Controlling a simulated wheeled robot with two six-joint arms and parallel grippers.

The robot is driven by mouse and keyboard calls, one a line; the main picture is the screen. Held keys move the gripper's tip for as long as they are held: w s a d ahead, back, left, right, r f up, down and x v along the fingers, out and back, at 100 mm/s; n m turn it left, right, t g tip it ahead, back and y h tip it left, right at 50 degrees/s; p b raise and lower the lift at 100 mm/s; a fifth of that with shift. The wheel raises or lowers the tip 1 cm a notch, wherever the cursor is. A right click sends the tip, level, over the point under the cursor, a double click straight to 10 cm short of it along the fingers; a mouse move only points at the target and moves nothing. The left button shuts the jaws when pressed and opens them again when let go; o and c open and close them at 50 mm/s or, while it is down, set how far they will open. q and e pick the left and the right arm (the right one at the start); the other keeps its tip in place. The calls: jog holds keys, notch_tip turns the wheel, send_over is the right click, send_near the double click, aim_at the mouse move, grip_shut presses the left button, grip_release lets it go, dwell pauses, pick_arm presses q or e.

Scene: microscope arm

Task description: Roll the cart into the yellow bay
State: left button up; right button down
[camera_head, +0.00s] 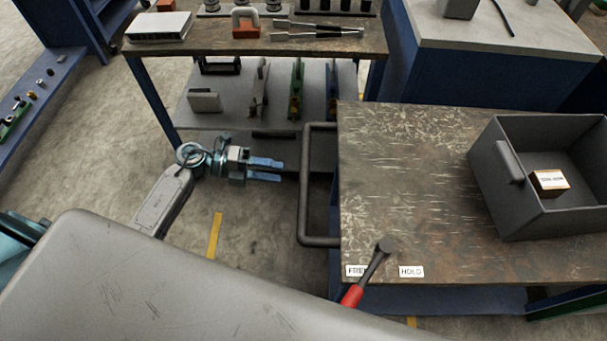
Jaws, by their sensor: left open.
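The cart (400,190) stands at the right, with a worn brown top and a dark bar handle (305,195) on its left side. A brake lever with a red grip (352,296) sits at the cart's near left corner, its dark end between the FREE label (356,271) and the HOLD label (411,272). It partly covers FREE. My left gripper (266,170) is open and empty, its fingers pointing right, just left of the handle and apart from it. Yellow floor strips (215,236) show in part; the whole bay is not visible. My right gripper is not in view.
A grey bin (493,205) with a small orange-and-white box (549,182) stands on the cart. A workbench (230,48) with tools and a lower shelf is behind. A blue cabinet (470,65) stands behind the cart. Bare floor lies left of the handle.

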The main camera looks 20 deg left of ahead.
aim_at(301, 174)
pick_arm(q)
jog(key=p+x, duration=0.2)
jog(key=x, duration=0.6)
jog(key=shift+r, duration=0.1)
jog(key=shift+d, duration=0.35)
jog(key=shift+c, duration=0.2)
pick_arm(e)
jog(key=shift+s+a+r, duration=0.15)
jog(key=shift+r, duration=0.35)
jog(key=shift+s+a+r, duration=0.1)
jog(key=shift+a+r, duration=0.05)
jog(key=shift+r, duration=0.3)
pick_arm(q)
grip_shut()
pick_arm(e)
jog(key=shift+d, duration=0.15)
